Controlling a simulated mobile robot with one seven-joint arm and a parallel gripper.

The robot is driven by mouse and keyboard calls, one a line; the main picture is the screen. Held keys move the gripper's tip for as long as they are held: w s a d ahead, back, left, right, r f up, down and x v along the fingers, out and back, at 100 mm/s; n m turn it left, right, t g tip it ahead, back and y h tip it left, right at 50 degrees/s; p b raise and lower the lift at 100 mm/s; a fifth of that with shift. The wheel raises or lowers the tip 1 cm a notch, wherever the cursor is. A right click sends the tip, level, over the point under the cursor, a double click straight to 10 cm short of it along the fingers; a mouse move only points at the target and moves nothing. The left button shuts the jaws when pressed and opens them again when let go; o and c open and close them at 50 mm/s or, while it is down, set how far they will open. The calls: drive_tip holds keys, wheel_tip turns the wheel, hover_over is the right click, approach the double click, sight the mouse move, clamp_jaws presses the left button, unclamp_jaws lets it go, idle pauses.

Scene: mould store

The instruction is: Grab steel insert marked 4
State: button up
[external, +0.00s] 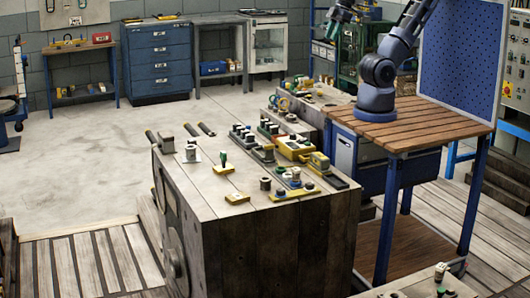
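Several small steel-grey pieces stand on the wooden-topped bench in the middle of the external view. They include a cylinder (191,153) at the left, a short cylinder (265,184) near the front and a block (167,144) at the back left corner. No number can be read on any of them, so I cannot tell which is the insert marked 4. My gripper (337,22) is at the top edge of the view, high up and far from these pieces. It is too small and dark to show whether its fingers are open or shut.
My arm stands on a slatted wooden table (420,125) just behind right. A blue pegboard (465,50) rises behind it. Open floor (80,165) lies left.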

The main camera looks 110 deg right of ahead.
drive_tip(key=shift+o, duration=0.2)
drive_tip(key=o, duration=0.4)
drive_tip(key=shift+c, duration=0.2)
drive_tip(key=n+g+h, duration=0.4)
drive_tip(key=n+h, duration=0.1)
drive_tip(key=n, duration=1.4)
hover_over(192, 140)
drive_tip(key=a, duration=0.4)
wheel_tip(192, 140, down, 34)
drive_tip(key=shift+s+a+x, duration=0.1)
drive_tip(key=shift+x, duration=1.85)
drive_tip(key=shift+s+a+x, duration=0.1)
drive_tip(key=shift+a+x, duration=0.05)
drive_tip(key=shift+x, duration=1.8)
drive_tip(key=shift+s+a+x, duration=0.1)
drive_tip(key=shift+x, duration=1.8)
